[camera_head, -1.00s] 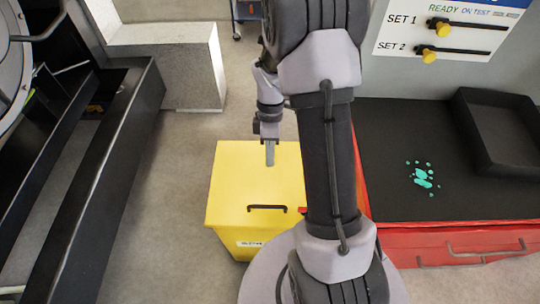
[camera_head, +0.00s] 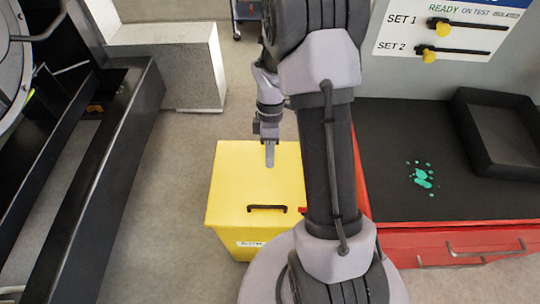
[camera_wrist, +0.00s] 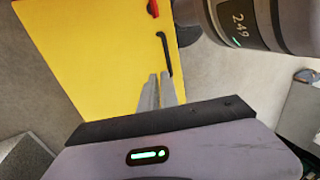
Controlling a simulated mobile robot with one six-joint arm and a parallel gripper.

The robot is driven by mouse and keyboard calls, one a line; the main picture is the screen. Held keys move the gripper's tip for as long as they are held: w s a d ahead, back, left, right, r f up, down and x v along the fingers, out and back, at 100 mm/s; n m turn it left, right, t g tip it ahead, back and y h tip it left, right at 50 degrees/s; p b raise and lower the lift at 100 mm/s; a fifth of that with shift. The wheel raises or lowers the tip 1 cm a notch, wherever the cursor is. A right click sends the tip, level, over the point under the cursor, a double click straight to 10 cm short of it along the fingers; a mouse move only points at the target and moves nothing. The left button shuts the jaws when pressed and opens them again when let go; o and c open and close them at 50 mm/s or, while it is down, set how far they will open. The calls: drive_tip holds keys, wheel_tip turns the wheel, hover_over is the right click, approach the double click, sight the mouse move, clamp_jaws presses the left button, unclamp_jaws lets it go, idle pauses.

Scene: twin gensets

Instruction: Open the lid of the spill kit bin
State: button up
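The yellow spill kit bin (camera_head: 240,185) stands on the floor left of my arm, its lid down. A black bar handle (camera_head: 267,208) lies near the lid's front edge, and a small red part (camera_head: 302,210) shows beside it, partly behind my arm. My gripper (camera_head: 269,163) points down over the back part of the lid, away from the handle. In the wrist view the two grey fingers (camera_wrist: 160,78) are close together with nothing between them. The yellow lid (camera_wrist: 95,60) fills the upper left there, with the handle (camera_wrist: 165,52) beyond the fingertips and the red part (camera_wrist: 153,8) farther off.
A red cabinet (camera_head: 440,240) with a black top stands at right, bearing a black tray (camera_head: 500,135) and a green spill (camera_head: 423,177). A black rail (camera_head: 110,190) runs along the left. A grey concrete block (camera_head: 180,75) stands behind. Floor between rail and bin is clear.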

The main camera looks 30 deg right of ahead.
drive_tip(key=o, duration=0.5)
drive_tip(key=p+v, duration=0.8)
drive_tip(key=v, duration=0.9)
drive_tip(key=shift+r, duration=0.25)
